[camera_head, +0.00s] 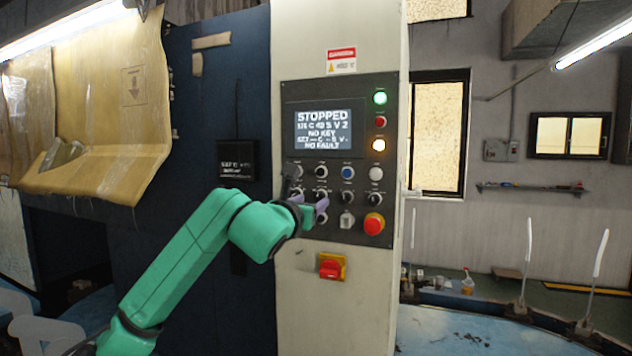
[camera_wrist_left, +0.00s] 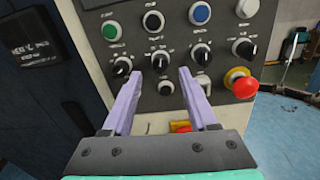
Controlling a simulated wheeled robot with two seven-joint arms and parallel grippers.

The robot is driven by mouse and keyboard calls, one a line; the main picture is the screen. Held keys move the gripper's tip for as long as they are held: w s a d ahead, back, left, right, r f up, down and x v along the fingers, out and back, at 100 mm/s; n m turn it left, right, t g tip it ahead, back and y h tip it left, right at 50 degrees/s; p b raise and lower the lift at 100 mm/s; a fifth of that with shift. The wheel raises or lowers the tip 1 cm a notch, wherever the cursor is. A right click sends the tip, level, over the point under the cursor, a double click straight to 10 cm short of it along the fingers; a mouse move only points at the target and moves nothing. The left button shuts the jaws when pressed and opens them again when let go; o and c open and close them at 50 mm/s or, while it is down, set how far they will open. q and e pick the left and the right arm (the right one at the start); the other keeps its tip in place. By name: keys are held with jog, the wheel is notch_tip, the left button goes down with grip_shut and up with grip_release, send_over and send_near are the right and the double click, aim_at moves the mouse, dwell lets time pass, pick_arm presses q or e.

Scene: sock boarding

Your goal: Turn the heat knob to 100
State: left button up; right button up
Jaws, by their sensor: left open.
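The control panel (camera_head: 360,180) on the pale machine column carries rows of knobs and buttons; the labels are too small to read, so I cannot tell which knob is the heat knob. My left gripper (camera_head: 312,210) is open in front of the panel's lower left part, with its lilac fingers pointing at the panel. In the left wrist view, a black knob (camera_wrist_left: 160,62) appears between the fingertips (camera_wrist_left: 159,76), and another black knob (camera_wrist_left: 121,66) lies just left of them. I cannot tell whether the fingers touch a knob. My right gripper is not in view.
The screen (camera_head: 323,130) reads STOPPED, NO KEY and NO FAULT, with other lines unclear. A red emergency button (camera_head: 374,224) sticks out at lower right beside a key switch (camera_head: 346,220). A red-and-yellow switch (camera_head: 331,267) is below the panel. A small dark display (camera_head: 238,160) is at left.

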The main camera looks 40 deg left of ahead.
aim_at(317, 198)
pick_arm(q)
jog(key=x, duration=0.1)
jog(key=p+x, duration=0.1)
jog(key=x, duration=0.1)
jog(key=shift+r, duration=0.25)
jog(key=shift+w+a+f+p, duration=0.1)
jog(key=shift+w+p, duration=0.15)
jog(key=shift+p, duration=0.05)
jog(key=shift+f, duration=0.1)
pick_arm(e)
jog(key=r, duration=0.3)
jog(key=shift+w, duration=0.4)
pick_arm(q)
grip_shut()
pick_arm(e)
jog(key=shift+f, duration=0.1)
